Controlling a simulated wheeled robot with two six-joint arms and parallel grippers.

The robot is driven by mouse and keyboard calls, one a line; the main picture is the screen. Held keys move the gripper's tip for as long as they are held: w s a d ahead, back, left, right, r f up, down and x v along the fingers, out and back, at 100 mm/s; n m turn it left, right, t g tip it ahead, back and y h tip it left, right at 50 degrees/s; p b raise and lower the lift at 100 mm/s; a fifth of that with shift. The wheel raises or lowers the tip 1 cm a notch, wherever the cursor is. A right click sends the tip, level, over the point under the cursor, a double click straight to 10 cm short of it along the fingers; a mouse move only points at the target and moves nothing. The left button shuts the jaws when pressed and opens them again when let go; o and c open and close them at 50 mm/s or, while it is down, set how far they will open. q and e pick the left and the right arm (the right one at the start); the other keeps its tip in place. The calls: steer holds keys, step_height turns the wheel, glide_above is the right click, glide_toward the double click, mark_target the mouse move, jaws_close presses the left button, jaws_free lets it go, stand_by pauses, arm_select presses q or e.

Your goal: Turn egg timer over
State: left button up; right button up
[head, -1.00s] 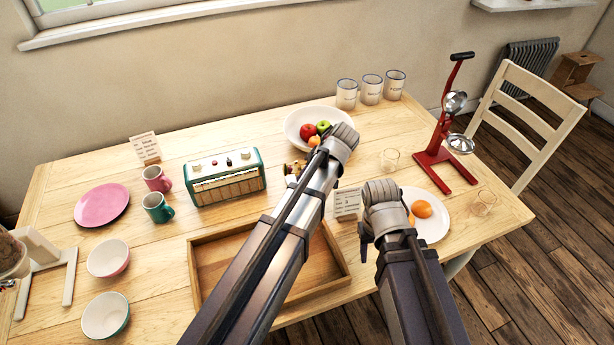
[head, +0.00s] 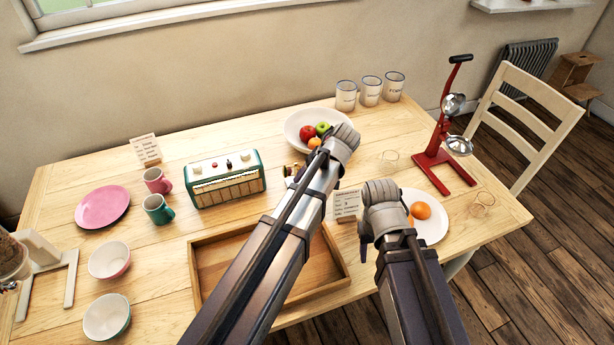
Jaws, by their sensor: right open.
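Two of my arm links reach over the table from the bottom edge. One ends at a grey joint near the fruit bowl, the other at a grey joint beside the orange plate. My right gripper is mostly hidden by these links, and its fingertips do not show clearly. My left gripper does not show. A small brown and gold thing (head: 293,169) stands between the radio and the arm link, partly covered. It is too small and too hidden to tell whether it is the egg timer. No other egg timer can be made out.
A wooden tray (head: 212,265) lies at the front. A green radio (head: 225,179), mugs (head: 157,209), a pink plate (head: 102,207) and bowls (head: 107,317) stand to the left. A fruit bowl (head: 297,129), an orange plate (head: 434,229) and a red stand (head: 437,160) are to the right.

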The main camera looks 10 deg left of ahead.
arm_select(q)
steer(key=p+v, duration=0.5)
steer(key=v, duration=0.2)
